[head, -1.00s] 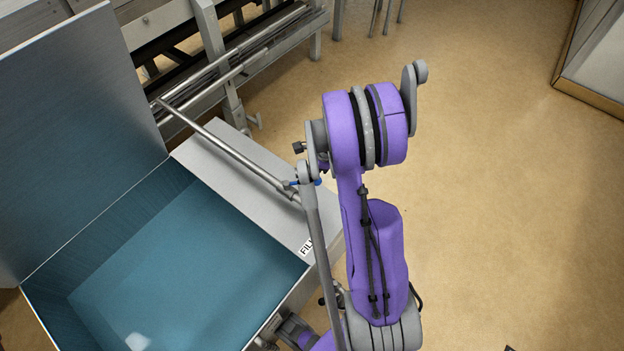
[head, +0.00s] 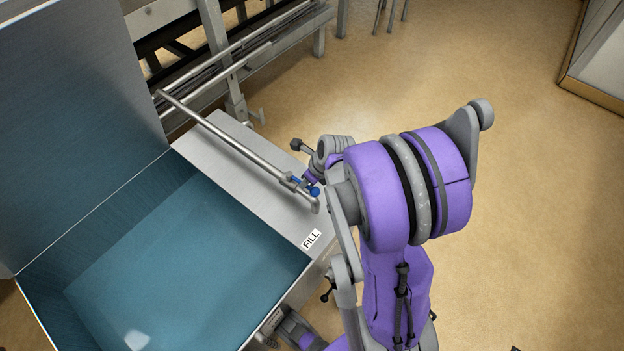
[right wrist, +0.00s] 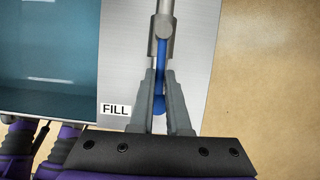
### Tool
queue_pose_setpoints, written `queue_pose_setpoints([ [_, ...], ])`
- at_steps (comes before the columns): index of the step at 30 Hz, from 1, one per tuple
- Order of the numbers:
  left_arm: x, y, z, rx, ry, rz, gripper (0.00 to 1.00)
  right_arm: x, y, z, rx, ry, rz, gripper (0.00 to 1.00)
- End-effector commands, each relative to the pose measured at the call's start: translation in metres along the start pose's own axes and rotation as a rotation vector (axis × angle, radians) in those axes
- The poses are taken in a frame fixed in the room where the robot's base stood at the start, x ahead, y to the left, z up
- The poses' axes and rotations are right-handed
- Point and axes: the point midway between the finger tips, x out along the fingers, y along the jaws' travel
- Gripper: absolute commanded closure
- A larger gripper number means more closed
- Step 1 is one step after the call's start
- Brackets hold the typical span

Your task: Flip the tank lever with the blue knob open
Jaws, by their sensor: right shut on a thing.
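The tank lever is a thin blue bar (head: 297,181) on the steel pipe (head: 225,140) above the tank's ledge. Its round blue knob (head: 315,191) shows beside the pipe's bent end. In the right wrist view the lever (right wrist: 162,55) runs roughly in line with the pipe, and the knob (right wrist: 159,106) sits between the fingers. My right gripper (right wrist: 161,82) is shut on the lever, with a finger on each side of it. In the head view the right gripper (head: 308,182) is partly hidden by my own arm. My left gripper is not in view.
The tank (head: 25,290), with blue-green water, lies to the left under a raised steel lid (head: 80,110). A FILL label (head: 312,239) is on its ledge. A metal frame with rails (head: 225,75) stands behind. The tan floor at right is open.

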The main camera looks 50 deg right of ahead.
Motion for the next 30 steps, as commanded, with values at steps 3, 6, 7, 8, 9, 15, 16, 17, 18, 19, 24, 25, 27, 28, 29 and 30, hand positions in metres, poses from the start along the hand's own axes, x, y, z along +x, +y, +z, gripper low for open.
queue_pose_setpoints([
  [3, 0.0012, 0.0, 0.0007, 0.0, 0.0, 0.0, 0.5, 0.0009, 0.0036, 0.0019, 0.018, -0.001, -0.006, 1.0],
  [6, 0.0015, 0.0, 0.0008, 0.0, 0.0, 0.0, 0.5, 0.0011, 0.0046, 0.0027, 0.028, 0.0, -0.01, 1.0],
  [7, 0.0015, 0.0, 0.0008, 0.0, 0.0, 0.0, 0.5, 0.0011, 0.0048, 0.0029, 0.03, 0.0, -0.011, 1.0],
  [8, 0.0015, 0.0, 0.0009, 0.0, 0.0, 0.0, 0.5, 0.0011, 0.0049, 0.003, 0.031, 0.0, -0.011, 1.0],
  [9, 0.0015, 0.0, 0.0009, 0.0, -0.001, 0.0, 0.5, 0.0011, 0.005, 0.0031, 0.032, 0.0, -0.012, 1.0],
  [15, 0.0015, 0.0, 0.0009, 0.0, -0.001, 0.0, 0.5, 0.0011, 0.0052, 0.0032, 0.032, 0.0, -0.011, 1.0],
  [16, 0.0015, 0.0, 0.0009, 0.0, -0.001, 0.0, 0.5, 0.0012, 0.0052, 0.0032, 0.032, 0.0, -0.011, 1.0],
  [17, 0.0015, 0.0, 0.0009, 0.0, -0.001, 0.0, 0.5, 0.0012, 0.0052, 0.0032, 0.032, 0.0, -0.011, 1.0],
  [18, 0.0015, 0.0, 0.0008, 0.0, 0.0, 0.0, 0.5, 0.0012, 0.0052, 0.0032, 0.032, 0.0, -0.011, 1.0],
  [19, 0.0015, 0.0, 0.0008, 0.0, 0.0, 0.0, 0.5, 0.0012, 0.0053, 0.0032, 0.032, 0.0, -0.011, 0.84],
  [24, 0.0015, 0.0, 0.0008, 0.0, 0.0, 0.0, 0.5, 0.0012, 0.005, 0.0031, 0.031, 0.0, -0.011, 0.55],
  [25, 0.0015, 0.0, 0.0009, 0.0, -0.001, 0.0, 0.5, 0.0012, 0.0049, 0.0031, 0.031, 0.0, -0.011, 0.55],
  [27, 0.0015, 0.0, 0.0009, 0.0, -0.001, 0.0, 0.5, 0.0012, 0.0047, 0.0031, 0.031, 0.0, -0.012, 0.55],
  [28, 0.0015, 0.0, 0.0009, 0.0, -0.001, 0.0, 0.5, 0.0012, 0.0047, 0.003, 0.031, 0.0, -0.012, 0.55],
  [29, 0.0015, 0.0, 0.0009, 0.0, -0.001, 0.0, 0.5, 0.0011, 0.0046, 0.003, 0.031, 0.0, -0.012, 0.55],
  [30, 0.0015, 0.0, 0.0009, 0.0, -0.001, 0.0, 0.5, 0.0011, 0.0046, 0.003, 0.031, 0.0, -0.012, 0.55],
])
